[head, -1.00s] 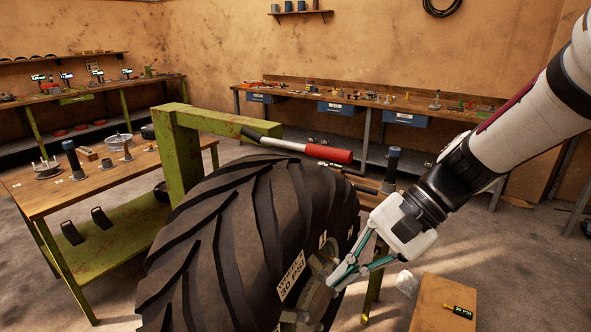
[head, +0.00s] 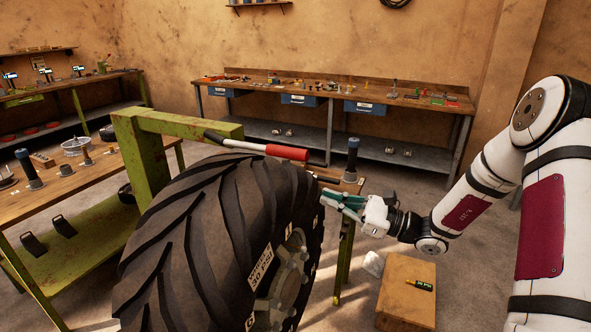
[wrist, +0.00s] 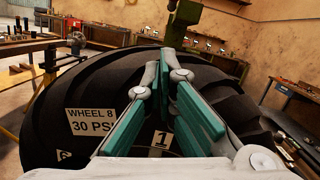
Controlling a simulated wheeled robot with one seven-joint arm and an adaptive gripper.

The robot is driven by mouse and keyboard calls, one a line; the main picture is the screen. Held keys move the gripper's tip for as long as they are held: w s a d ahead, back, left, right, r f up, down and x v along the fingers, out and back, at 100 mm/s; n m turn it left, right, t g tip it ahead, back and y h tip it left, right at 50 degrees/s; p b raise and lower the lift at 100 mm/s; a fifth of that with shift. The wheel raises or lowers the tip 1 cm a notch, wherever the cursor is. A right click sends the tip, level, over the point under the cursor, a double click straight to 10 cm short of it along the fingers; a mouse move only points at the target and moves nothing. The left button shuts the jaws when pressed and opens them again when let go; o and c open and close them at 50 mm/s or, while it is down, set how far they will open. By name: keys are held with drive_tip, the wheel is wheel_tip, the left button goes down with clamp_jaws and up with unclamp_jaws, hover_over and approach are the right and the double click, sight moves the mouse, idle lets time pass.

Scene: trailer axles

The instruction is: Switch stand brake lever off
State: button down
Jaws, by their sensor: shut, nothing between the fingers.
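The brake lever (head: 260,149), a grey bar with a red grip, lies nearly level along the top of the green stand (head: 145,155), its red end pointing right over the big black tire (head: 200,235). My gripper (head: 324,197) is shut and empty, apart from the lever, to the right of and below its red grip, near the tire's upper right edge. In the wrist view, the green and grey fingers (wrist: 168,65) point over the tire, which bears a "WHEEL 8 30 PSI" label (wrist: 92,121). I cannot make out the lever in that view.
A wooden bench (head: 75,205) with parts stands at the left. A long workbench (head: 330,90) runs along the back wall. A wooden box (head: 405,280) with a small marked tool stands on the floor below my gripper. Open floor lies at the right.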

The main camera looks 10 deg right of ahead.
drive_tip(key=shift+w+d+f+m+t, duration=0.15)
drive_tip(key=shift+w+d+m+t, duration=0.2)
drive_tip(key=shift+d, duration=0.2)
drive_tip(key=w+a+r+p, duration=0.3)
drive_tip(key=a+r, duration=0.3)
drive_tip(key=a, duration=0.2)
drive_tip(key=shift+w+a, duration=0.4)
drive_tip(key=shift+w, duration=0.4)
